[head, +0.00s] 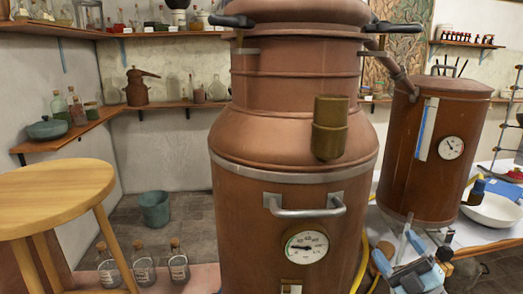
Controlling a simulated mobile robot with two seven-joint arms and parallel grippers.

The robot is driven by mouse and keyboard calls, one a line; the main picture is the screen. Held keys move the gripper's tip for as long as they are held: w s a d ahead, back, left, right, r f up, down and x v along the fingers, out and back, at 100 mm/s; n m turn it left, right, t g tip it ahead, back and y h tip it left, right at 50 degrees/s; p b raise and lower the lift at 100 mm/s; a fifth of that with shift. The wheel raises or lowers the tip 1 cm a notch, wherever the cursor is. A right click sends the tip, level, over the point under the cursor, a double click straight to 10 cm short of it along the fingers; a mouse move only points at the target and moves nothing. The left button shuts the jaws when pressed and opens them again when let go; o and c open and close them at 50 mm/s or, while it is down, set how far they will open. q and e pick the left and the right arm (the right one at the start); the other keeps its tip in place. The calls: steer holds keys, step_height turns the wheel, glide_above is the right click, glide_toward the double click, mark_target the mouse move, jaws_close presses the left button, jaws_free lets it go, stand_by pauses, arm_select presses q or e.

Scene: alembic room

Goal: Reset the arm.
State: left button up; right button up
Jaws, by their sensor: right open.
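My right gripper (411,272) is low at the bottom right of the head view, with blue and grey parts. It is open, and I see nothing held in it. It shows in front of the white table and to the right of the large copper still (292,190); the gap in depth is hard to judge. My left gripper is not in view.
The still, with a gauge and a metal handle, fills the middle. A smaller copper vessel (432,150) and a white bowl (492,211) are at the right. A wooden stool (56,186), a bucket (154,209) and several bottles are at the left.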

steer(key=s+a+f+m+g+h, duration=0.2)
steer(key=s+f+m+h, duration=0.3)
steer(key=f, duration=0.4)
steer(key=s+a+f+m+g+h, duration=0.1)
steer(key=s+a+f+m+h, duration=0.2)
steer(key=f+m, duration=0.55)
steer(key=s+a+f+m+g+h, duration=0.1)
steer(key=s+a+f+m+g, duration=0.2)
steer(key=s+f, duration=0.5)
steer(key=s+a+f+m+g+h, duration=0.1)
steer(key=s+a+f+g, duration=0.3)
steer(key=s+f, duration=0.45)
arm_select(q)
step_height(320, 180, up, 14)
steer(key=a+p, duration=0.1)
steer(key=p, duration=1.6)
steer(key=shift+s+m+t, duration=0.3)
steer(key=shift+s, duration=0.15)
arm_select(e)
step_height(320, 180, up, 16)
steer(key=d, duration=0.2)
steer(key=shift+d+f, duration=0.15)
steer(key=shift+d, duration=0.15)
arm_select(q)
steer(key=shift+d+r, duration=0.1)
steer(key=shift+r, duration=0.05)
arm_select(e)
steer(key=shift+s+n, duration=0.1)
steer(key=shift+n, duration=0.15)
